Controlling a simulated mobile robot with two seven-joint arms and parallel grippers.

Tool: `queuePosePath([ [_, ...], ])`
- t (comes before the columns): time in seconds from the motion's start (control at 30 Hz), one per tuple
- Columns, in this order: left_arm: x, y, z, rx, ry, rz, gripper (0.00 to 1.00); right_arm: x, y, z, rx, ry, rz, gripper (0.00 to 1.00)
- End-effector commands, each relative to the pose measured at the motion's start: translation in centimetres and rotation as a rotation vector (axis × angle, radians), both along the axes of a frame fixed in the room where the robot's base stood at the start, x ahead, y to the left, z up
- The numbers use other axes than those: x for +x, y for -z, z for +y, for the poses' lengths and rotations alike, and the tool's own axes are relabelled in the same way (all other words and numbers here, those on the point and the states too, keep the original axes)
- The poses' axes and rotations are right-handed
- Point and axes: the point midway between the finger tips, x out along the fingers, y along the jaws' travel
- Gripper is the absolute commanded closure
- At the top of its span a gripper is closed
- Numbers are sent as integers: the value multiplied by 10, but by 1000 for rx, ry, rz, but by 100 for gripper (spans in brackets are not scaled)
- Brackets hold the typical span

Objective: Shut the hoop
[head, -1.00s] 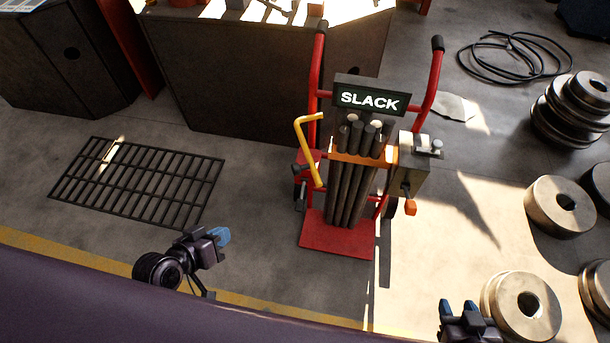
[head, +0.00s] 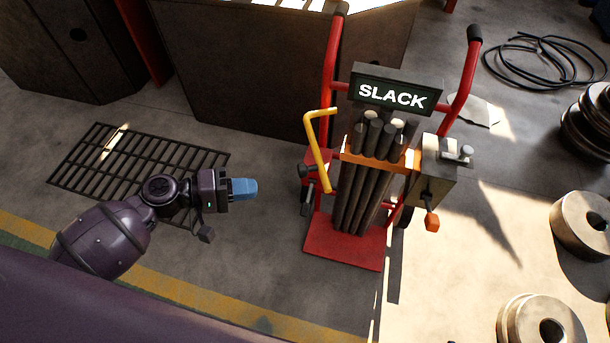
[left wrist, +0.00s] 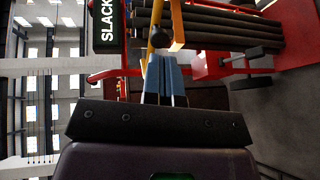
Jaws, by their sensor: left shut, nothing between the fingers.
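A yellow bent bar (head: 318,150), which looks like the hoop, stands out at the left side of a red hand cart (head: 342,243). An orange band (head: 380,160) crosses the front of a bundle of dark bars (head: 362,195) on the cart. A sign (head: 397,92) above reads SLACK. My left gripper (head: 252,188) is shut and empty, left of the yellow bar and apart from it. In the left wrist view its blue fingers (left wrist: 163,62) point toward the yellow bar (left wrist: 156,18) and a dark knob. My right gripper is out of view.
A grey box (head: 432,175) with an orange-tipped lever (head: 431,221) sits on the cart's right side. Thick metal rings (head: 583,225) lie at right. A floor grate (head: 100,165) is at left. A dark cabinet (head: 260,80) stands behind. Floor left of the cart is clear.

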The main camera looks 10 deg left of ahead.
Motion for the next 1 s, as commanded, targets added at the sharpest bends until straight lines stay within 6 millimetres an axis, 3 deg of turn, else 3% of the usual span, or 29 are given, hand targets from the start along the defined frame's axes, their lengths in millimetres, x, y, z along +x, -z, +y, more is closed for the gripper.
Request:
queuePosePath([
  [0.17,7,1,-11,-7,2,1,100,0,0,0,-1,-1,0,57],
  [0.7,48,18,-90,-6,3,0,100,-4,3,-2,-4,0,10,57],
  [1.0,62,25,-118,-5,2,0,100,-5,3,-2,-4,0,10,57],
])
